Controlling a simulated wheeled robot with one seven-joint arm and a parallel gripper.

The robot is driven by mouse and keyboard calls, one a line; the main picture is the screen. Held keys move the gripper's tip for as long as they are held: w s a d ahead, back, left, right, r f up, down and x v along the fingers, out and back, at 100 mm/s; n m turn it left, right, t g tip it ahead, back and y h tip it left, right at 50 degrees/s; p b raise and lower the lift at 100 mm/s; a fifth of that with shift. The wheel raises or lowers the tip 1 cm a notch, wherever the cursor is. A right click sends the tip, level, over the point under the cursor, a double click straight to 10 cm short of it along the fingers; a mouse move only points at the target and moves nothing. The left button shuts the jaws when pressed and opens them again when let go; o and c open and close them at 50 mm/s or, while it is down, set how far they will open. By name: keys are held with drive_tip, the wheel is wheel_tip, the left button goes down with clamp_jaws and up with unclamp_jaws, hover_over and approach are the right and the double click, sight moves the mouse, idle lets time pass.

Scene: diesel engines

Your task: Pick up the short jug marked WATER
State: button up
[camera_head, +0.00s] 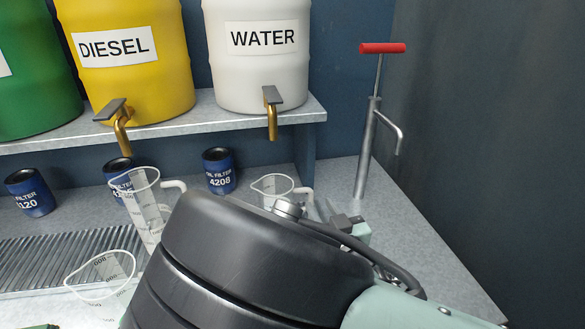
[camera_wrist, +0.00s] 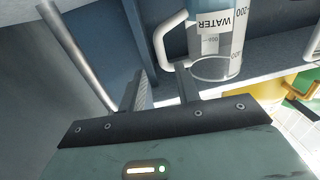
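The jug marked WATER (camera_wrist: 217,45) is clear with a white handle. It shows upside down in the wrist view, its label readable and its handle toward the fingers. In the head view a short clear jug (camera_head: 270,183) stands behind my arm, its lower part hidden and its label not visible. My gripper (camera_wrist: 163,88) is open and empty, its two fingers apart. The handle appears just beyond the fingertips, in line with the gap; I cannot tell whether it is between them. In the head view my arm mostly hides the gripper.
A taller clear jug (camera_head: 145,205) and another clear jug (camera_head: 103,277) stand left of my arm. Blue oil filter cans (camera_head: 219,172) line the back. A hand pump (camera_head: 366,150) with a red handle stands at right. The WATER drum (camera_head: 262,60) and DIESEL drum (camera_head: 128,60) sit above on a shelf.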

sight(312, 198)
drive_tip(key=shift+f+p+x, duration=0.1)
drive_tip(key=shift+p+x, duration=0.4)
drive_tip(key=shift+x, duration=0.95)
drive_tip(key=shift+f+p+x, duration=0.15)
drive_tip(key=shift+p+x, duration=0.3)
drive_tip(key=shift+x, duration=1)
drive_tip(key=shift+s+a, duration=0.1)
drive_tip(key=shift+a, duration=0.05)
clamp_jaws()
